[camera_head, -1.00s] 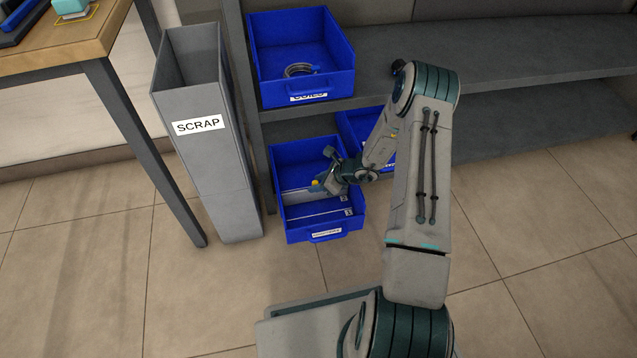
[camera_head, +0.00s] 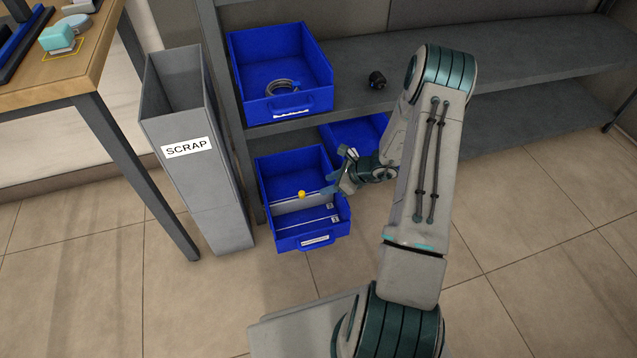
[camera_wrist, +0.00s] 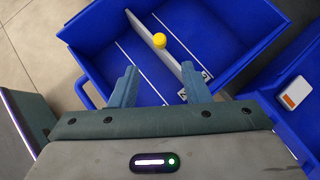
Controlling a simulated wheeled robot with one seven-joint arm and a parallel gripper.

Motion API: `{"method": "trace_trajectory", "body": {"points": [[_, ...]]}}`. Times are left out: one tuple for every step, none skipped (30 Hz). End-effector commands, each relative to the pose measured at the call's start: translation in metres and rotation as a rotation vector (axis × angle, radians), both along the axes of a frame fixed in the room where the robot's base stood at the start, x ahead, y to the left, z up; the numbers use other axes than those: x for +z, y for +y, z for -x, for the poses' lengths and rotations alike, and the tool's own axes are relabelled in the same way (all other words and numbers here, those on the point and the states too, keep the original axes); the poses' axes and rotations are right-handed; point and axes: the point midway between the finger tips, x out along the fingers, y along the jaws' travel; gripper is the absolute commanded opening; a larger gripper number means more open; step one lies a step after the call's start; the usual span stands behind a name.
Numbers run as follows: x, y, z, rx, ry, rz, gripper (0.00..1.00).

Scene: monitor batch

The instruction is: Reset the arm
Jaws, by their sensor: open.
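My gripper (camera_head: 338,183) is at the right side of the lower blue bin, by its rim, in the head view. In the wrist view its two fingers (camera_wrist: 160,86) are spread apart, with nothing between the tips. The lower blue bin (camera_head: 262,192) holds a grey divider, a yellow ball-like piece (camera_head: 302,195) at the divider's top edge, and white lines with small labels on its floor. The yellow piece also shows in the wrist view (camera_wrist: 159,40), beyond the fingertips and apart from them. My arm reaches down from the right.
A grey scrap bin (camera_head: 205,190) stands left of the shelf (camera_head: 420,100). An upper blue bin (camera_head: 315,100) holds a coiled ring (camera_head: 281,87). Another blue bin (camera_head: 355,135) is behind my gripper. A wooden table (camera_head: 85,75) is at left.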

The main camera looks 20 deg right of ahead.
Motion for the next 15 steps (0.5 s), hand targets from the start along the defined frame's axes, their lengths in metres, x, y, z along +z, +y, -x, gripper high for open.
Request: {"method": "trace_trajectory", "body": {"points": [[0.0063, -0.0035, 0.0025, 0.0, 0.0, 0.0, 0.43], [0.0079, -0.005, 0.0035, 0.001, -0.001, 0.0, 0.43], [0.0095, -0.0066, 0.0046, 0.001, -0.001, 0.0, 0.43], [0.0103, -0.0075, 0.0052, 0.001, -0.001, 0.0, 0.43], [0.0108, -0.0082, 0.0057, 0.0, 0.0, 0.0, 0.43], [0.0112, -0.0088, 0.0062, 0.0, 0.0, 0.0, 0.43], [0.0113, -0.009, 0.0065, 0.0, 0.0, 0.0, 0.43], [0.0112, -0.0092, 0.0066, 0.0, 0.0, 0.0, 0.43], [0.011, -0.0092, 0.0066, 0.0, 0.0, 0.0, 0.43], [0.0109, -0.0091, 0.0067, 0.0, 0.0, 0.0, 0.43], [0.0108, -0.0091, 0.0065, 0.0, 0.0, 0.0, 0.43], [0.0108, -0.0091, 0.0065, 0.0, 0.0, 0.0, 0.43], [0.0107, -0.009, 0.0065, 0.0, 0.0, 0.0, 0.43], [0.0107, -0.009, 0.0065, 0.0, 0.0, 0.0, 0.43], [0.0107, -0.009, 0.0065, 0.0, 0.0, 0.0, 0.43]]}}
